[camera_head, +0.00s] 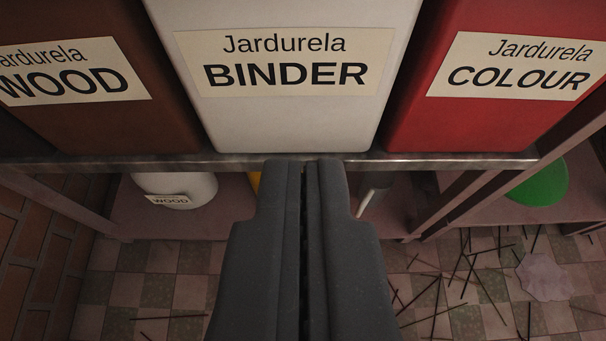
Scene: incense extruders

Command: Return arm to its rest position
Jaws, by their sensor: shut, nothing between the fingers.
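My gripper (303,168) is in the lower middle of the picture, its two dark grey fingers side by side and shut with nothing between them. It points toward the metal shelf edge, just below the white container (290,120) labelled "Jardurela BINDER". I cannot tell whether the fingertips touch the shelf edge. The rest position itself is not marked in view.
A brown container (120,120) labelled WOOD and a red container (470,122) labelled COLOUR flank the white one on the shelf (450,160). Below are a white tub (180,186) and a green object (540,184). Dark sticks and a pale patch (543,277) lie on the tiled floor.

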